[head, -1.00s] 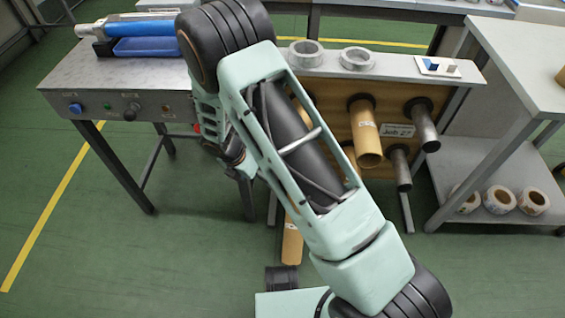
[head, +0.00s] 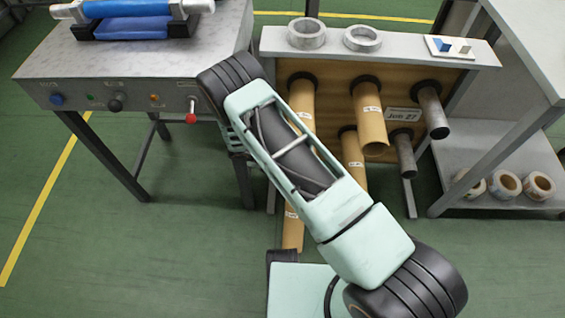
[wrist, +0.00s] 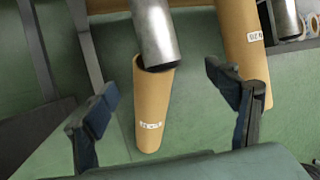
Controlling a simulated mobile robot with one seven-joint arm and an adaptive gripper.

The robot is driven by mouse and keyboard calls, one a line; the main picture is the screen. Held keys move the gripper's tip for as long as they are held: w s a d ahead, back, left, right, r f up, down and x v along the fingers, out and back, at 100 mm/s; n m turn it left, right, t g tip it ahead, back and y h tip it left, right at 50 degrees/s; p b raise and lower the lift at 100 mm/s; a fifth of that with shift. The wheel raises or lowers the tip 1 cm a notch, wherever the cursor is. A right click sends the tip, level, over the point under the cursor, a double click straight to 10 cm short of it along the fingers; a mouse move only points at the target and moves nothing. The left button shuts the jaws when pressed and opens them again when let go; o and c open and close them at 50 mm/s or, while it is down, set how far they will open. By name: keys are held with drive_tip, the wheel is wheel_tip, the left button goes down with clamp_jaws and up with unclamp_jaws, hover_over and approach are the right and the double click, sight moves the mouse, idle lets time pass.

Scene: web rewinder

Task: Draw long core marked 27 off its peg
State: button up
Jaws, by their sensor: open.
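Several brown cardboard cores hang on a wooden peg board. In the head view, one core (head: 302,105) is at upper left, one (head: 369,115) is at upper middle and one (head: 352,165) is lower. Another long core (head: 291,228) is partly hidden behind my arm. Their labels are too small to read, so I cannot tell which is marked 27. In the wrist view, my gripper (wrist: 160,80) is open and empty. Between its fingers show a core (wrist: 151,108) with a white label and a bare steel peg (wrist: 156,32). Another labelled core (wrist: 240,45) is at right.
Bare steel pegs (head: 432,112) stick out beside a sign (head: 403,114). A grey machine table (head: 150,62) is at left. A side rack (head: 510,160) with rolls is at right.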

drive_tip(key=shift+b+x, duration=3.1)
drive_tip(key=shift+x, duration=1.85)
drive_tip(key=c, duration=1.9)
drive_tip(key=o, duration=1.5)
drive_tip(key=v, duration=1.2)
drive_tip(key=shift+a, duration=0.15)
